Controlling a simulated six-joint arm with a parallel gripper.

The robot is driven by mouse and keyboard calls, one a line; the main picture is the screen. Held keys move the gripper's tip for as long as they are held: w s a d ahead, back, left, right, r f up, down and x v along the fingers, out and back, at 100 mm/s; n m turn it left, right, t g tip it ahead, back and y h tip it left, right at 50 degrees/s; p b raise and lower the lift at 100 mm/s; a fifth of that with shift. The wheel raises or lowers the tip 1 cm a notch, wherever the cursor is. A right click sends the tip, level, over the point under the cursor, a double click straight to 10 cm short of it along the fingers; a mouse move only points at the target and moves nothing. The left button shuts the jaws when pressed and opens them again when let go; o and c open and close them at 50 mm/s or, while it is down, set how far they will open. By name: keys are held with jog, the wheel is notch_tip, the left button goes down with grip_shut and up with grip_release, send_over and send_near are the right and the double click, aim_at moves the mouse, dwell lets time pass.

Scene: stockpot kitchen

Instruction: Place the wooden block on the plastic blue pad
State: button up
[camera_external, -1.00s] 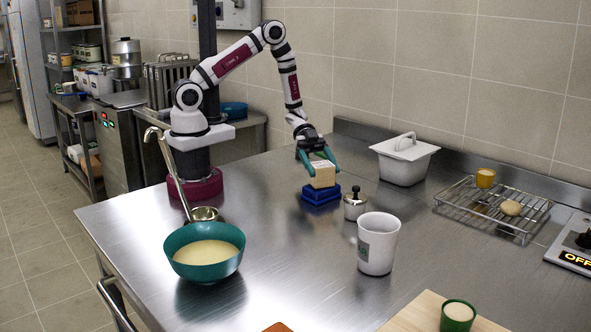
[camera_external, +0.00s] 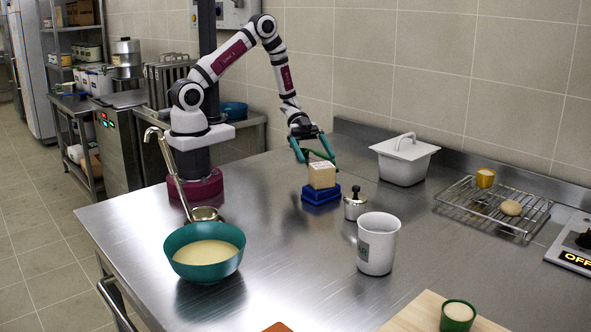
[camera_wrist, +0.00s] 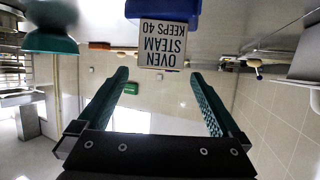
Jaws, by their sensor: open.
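The wooden block (camera_external: 321,174) is pale and rests on top of the blue pad (camera_external: 321,196) on the steel counter. In the wrist view the block (camera_wrist: 162,44) shows a face with printed lettering, and the blue pad (camera_wrist: 150,10) is against it. My gripper (camera_external: 318,160) has green fingers, is open and empty, and is just above and behind the block. In the wrist view the fingertips (camera_wrist: 159,76) are spread wide, with the block beyond them and not between them.
A small metal pot (camera_external: 355,206) with a black knob stands just right of the pad. A lidded white container (camera_external: 404,162) is behind right, a white cup (camera_external: 377,245) in front right, and a teal bowl (camera_external: 204,255) front left. A wire rack (camera_external: 490,207) lies farther right.

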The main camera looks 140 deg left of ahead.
jog(key=v, duration=0.6)
jog(key=w+d+r+m+g+h, duration=0.1)
jog(key=d+r+g+h, duration=0.15)
jog(key=d+g, duration=0.45)
jog(key=w+d+r+m+g+h, duration=0.1)
jog(key=w+d+r+g, duration=0.2)
jog(key=d, duration=0.8)
jog(key=s+d+r+g+y, duration=0.1)
jog(key=s+d+r+y, duration=0.1)
jog(key=s+y, duration=0.3)
jog(key=s+d+r+n+g+y, duration=0.1)
jog(key=s+d+r+y, duration=0.2)
jog(key=s+d+y, duration=0.1)
jog(key=shift+s+d+r+g+y, duration=0.2)
jog(key=shift+s+d+g+y, duration=0.2)
jog(key=shift+s+y, duration=0.45)
